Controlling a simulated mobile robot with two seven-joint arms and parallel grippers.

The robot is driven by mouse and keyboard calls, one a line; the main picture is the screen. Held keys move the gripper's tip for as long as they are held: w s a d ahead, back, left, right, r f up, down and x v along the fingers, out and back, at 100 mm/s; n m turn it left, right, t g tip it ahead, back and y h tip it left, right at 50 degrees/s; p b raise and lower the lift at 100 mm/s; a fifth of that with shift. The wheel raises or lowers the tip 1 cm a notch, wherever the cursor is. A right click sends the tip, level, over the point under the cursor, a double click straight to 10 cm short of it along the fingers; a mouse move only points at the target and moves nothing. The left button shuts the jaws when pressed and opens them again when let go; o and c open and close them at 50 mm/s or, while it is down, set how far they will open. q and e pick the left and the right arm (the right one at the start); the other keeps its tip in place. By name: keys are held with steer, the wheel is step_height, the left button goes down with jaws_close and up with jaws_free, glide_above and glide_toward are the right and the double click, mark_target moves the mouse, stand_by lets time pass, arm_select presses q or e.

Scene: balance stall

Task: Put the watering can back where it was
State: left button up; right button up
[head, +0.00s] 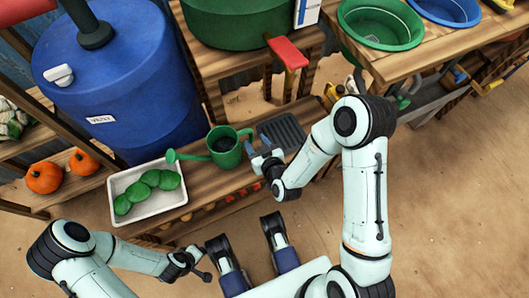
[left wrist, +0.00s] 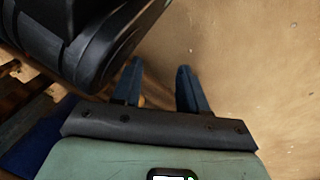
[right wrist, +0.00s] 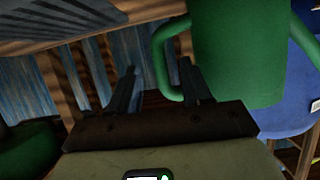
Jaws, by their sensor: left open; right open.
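The green watering can (head: 224,148) stands upright on the wooden bench, its spout pointing left and its handle toward my right gripper (head: 262,158). In the right wrist view its body (right wrist: 245,45) and looped handle (right wrist: 159,62) are close. My right gripper is open, and the handle appears between its fingertips (right wrist: 158,75), not clasped. A dark ridged tray (head: 283,133) lies just right of the can, partly hidden by my arm. My left gripper (head: 203,264) is open and empty, low and away from the bench; its fingers (left wrist: 159,75) show over sandy ground.
A white tray (head: 116,187) with green vegetables (head: 148,188) is left of the can. A big blue barrel (head: 120,85) stands behind. A red-handled thing (head: 288,53) is above the bench. Green (head: 380,25) and blue (head: 445,10) basins sit on the right table. Pumpkins (head: 44,177) are far left.

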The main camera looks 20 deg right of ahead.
steer(key=p+v, duration=0.5)
steer(key=v, duration=0.3)
arm_select(q)
steer(key=d+r, duration=0.3)
steer(key=r, duration=0.4)
steer(key=shift+w+r+m+h, duration=0.2)
steer(key=shift+r+m+h, duration=0.1)
arm_select(e)
steer(key=s+f+m+g+y, duration=0.1)
steer(key=s+f+m+g, duration=0.4)
steer(key=s+f+g, duration=0.6)
steer(key=s+f, duration=0.3)
steer(key=f, duration=0.3)
steer(key=shift+s+d+g+y, duration=0.3)
steer(key=shift+y, duration=0.1)
